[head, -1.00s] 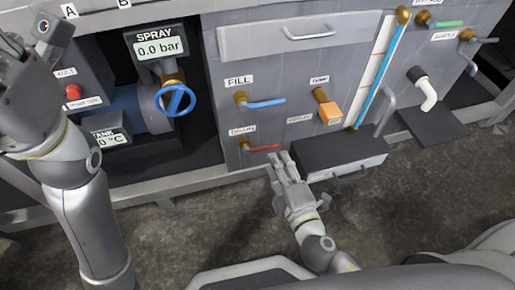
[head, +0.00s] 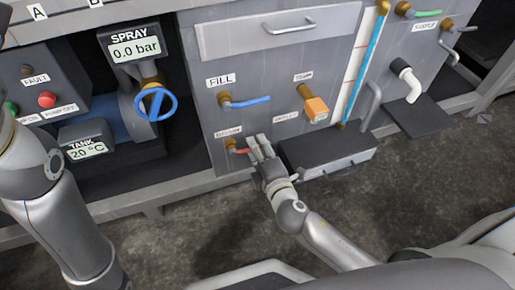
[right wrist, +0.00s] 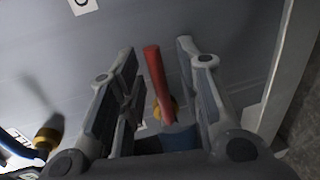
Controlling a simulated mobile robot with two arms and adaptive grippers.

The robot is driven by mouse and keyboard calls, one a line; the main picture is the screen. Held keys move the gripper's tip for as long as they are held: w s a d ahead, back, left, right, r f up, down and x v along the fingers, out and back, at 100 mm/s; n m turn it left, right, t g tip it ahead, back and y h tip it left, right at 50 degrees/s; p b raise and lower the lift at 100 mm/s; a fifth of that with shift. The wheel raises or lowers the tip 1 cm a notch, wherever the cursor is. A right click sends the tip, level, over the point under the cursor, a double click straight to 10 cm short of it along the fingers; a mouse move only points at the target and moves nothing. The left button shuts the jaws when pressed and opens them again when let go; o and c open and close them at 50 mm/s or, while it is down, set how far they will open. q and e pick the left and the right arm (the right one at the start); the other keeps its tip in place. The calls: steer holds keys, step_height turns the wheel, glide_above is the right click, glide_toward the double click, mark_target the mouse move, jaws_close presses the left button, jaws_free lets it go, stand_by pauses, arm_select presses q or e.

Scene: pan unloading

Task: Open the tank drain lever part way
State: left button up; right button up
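The red drain lever (head: 242,151) sits on a brass fitting low on the grey tank front, under a label that seems to read DRAIN (head: 229,131). My right gripper (head: 259,142) is at the lever's right end and partly covers it. In the right wrist view the red lever (right wrist: 155,75) stands between the two fingers of my right gripper (right wrist: 157,50). The fingers are apart, with a visible gap on each side of the lever. Of my left arm only links show at the left edge; its gripper is out of view.
The blue fill lever (head: 248,102) is above the drain lever. An orange-handled valve (head: 315,107) is to its upper right. A dark-topped box (head: 325,153) juts out just right of my right gripper. A blue spray handwheel (head: 155,103) is at left.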

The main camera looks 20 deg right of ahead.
steer(key=shift+w, duration=0.35)
steer(key=shift+c, duration=0.2)
jaws_close()
